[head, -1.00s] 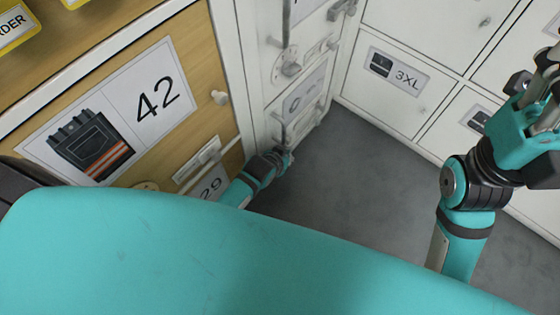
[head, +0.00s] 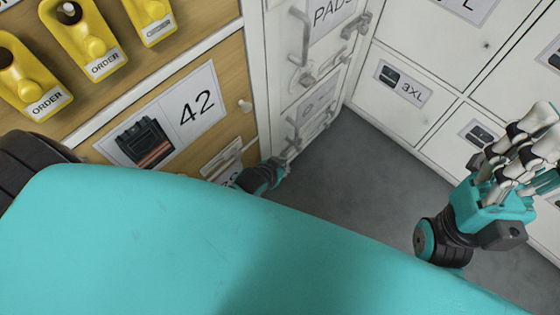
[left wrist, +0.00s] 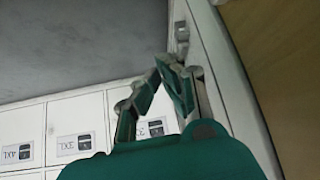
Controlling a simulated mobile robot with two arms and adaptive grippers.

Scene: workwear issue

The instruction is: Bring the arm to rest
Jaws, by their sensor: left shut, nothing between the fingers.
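My left gripper (head: 282,168) is small and partly shadowed in the head view, low in front of the white cabinet beside the wooden front. Most of its arm is hidden behind my large teal arm link. In the left wrist view its fingers (left wrist: 165,75) come together with nothing between them, and the fingertips overlap the white cabinet's edge; I cannot tell whether they touch it. My right gripper (head: 525,140) is at the right edge of the head view. Its pale fingers point up and right, and no held object is seen.
A white cabinet (head: 325,75) with handles stands in the corner. White lockers (head: 455,65) line the right. The wooden front (head: 235,75) carries a 42 label (head: 170,115) and yellow ORDER holders (head: 85,35). Grey floor (head: 350,185) lies clear between them.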

